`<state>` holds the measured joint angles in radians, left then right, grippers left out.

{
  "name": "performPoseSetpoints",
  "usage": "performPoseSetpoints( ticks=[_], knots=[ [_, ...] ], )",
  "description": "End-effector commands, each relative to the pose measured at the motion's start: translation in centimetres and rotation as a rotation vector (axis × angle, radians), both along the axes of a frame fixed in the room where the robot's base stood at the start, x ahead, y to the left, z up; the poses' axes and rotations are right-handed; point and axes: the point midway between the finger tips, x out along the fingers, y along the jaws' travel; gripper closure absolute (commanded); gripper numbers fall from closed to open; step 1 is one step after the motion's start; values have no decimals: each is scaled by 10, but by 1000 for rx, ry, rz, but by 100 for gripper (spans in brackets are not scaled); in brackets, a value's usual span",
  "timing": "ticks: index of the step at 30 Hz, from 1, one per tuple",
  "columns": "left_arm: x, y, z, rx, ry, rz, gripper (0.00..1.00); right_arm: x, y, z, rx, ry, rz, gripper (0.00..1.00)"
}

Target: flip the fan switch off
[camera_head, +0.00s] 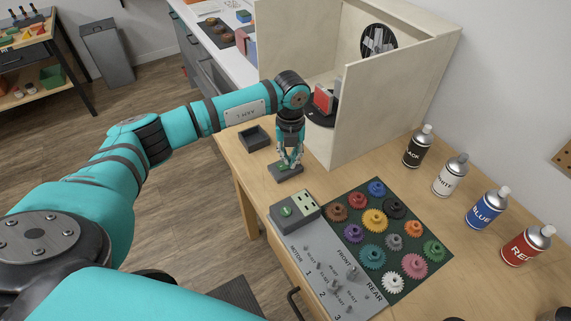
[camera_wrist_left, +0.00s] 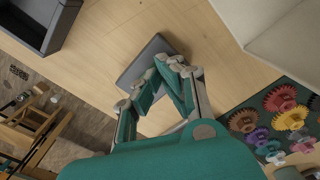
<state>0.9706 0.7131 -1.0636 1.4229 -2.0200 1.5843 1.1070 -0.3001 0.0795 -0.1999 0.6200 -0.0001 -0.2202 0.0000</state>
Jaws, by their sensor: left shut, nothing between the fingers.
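A small dark grey switch box (camera_head: 286,175) lies on the wooden table in front of the spray booth. My left gripper (camera_head: 289,164) points down at it from above, its fingers shut and empty with the tips at or just over its top. A bit of green shows by the fingertips. In the left wrist view the box (camera_wrist_left: 149,52) lies just beyond the closed fingers (camera_wrist_left: 172,75), which cover part of it. The rocker and its position are hidden, and I cannot tell whether the fingers touch it. The round black fan (camera_head: 378,41) is in the booth's back wall. My right gripper is out of view.
The pale booth (camera_head: 354,112) with a red item inside stands just behind my left gripper. An open dark tray (camera_head: 254,139) lies to the left. A grey box with a green knob (camera_head: 285,211), a gear mat (camera_head: 427,276) and several spray cans (camera_head: 449,176) are to the right.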

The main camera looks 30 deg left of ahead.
Motion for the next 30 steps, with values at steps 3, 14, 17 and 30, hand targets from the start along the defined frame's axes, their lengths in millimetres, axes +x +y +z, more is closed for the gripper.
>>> performPoseSetpoints(
  ticks=[3, 14, 17, 30],
  knots=[
    [0, 0, 3, 0, 1, 0, 100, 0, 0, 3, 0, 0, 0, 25],
    [0, 0, 32, 0, -1, 0, 100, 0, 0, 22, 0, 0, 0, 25],
    [0, 0, 40, 0, -1, 0, 100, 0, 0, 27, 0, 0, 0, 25],
    [0, 0, 71, 0, 0, 0, 100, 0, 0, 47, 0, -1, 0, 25]
  ],
)
